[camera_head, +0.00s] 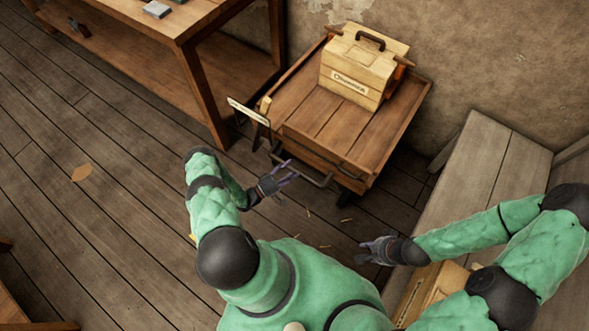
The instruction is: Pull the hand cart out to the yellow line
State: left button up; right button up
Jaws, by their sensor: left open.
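The hand cart (306,108) is a low wooden cart against the wall at upper centre. A thin dark handle bar (318,182) shows at its near end, low down. My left gripper (291,170) is open and empty, with its fingertips close to the left part of this handle; I cannot tell whether they touch. My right gripper (364,250) is lower right of the cart, apart from it, and its jaws are unclear. A small yellow patch (192,237) shows beside my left arm; I cannot tell if it is the yellow line.
A wooden box (362,70) with a dark handle rides on the cart. A workbench (180,32) stands at upper left, close to the cart. A pale wooden bench (490,160) is at right. The plank floor (110,220) at left is mostly clear.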

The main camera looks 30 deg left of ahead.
pick_arm(q)
jog(key=shift+x, duration=0.85)
grip_shut()
jog(key=shift+s, duration=0.1)
